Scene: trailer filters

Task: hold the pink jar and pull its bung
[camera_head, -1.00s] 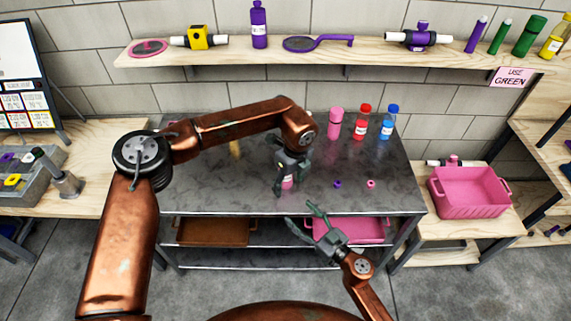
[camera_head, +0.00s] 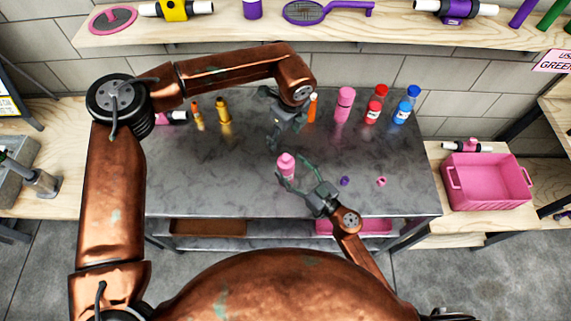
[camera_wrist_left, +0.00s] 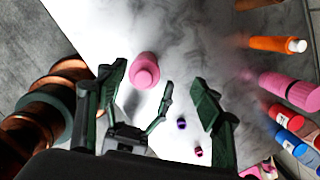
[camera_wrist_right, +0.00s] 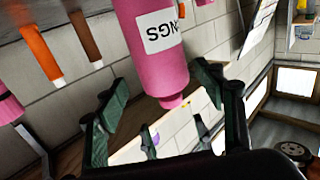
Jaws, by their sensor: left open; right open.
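The pink jar (camera_head: 286,167) stands upright near the front middle of the grey metal table. It carries a white label, seen upside down in the right wrist view (camera_wrist_right: 158,60); its narrower pink bung (camera_wrist_right: 172,102) is at the top end. My right gripper (camera_head: 295,172) is open low in front of the jar, its fingers pointing at it and spread to either side. My left gripper (camera_head: 274,120) is open and empty, above and behind the jar. The left wrist view looks down on the jar (camera_wrist_left: 144,70), with my right gripper's fingers beside it.
A taller pink bottle (camera_head: 344,105), red bottles (camera_head: 374,108) and blue bottles (camera_head: 403,110) stand at the back right of the table. A small purple piece (camera_head: 345,181) and pink ring (camera_head: 382,181) lie to the right. A pink crate (camera_head: 490,180) stands on the right-hand bench.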

